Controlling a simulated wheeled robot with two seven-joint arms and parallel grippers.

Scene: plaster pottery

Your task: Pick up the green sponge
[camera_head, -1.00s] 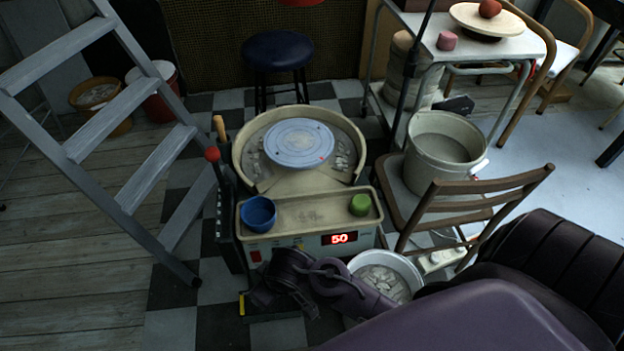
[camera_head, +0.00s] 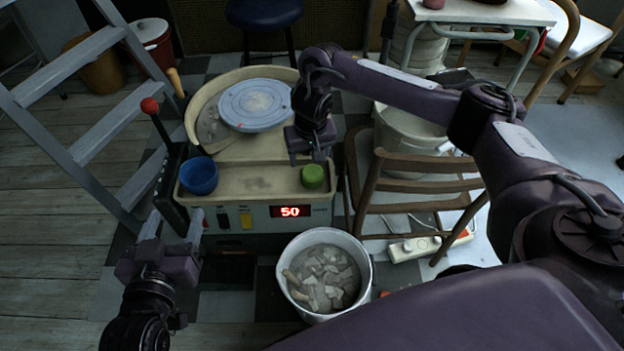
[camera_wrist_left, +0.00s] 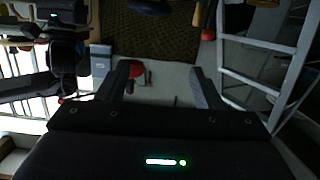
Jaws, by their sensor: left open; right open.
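The green sponge (camera_head: 313,177) sits at the right end of the beige tray (camera_head: 252,182) on the front of the pottery wheel. My right gripper (camera_head: 308,158) is open and points down just above and slightly behind the sponge. I cannot tell whether a finger touches it. My left gripper (camera_head: 172,228) is open and empty at the lower left, in front of the wheel's left side. Its two fingers stand apart in the left wrist view (camera_wrist_left: 163,75), with nothing clearly held between them.
A blue bowl (camera_head: 198,176) sits at the tray's left end. The grey wheel disc (camera_head: 255,104) lies behind the tray. A bucket of clay scraps (camera_head: 325,275) stands in front. A wooden chair (camera_head: 425,163) is to the right, a stepladder (camera_head: 85,148) to the left.

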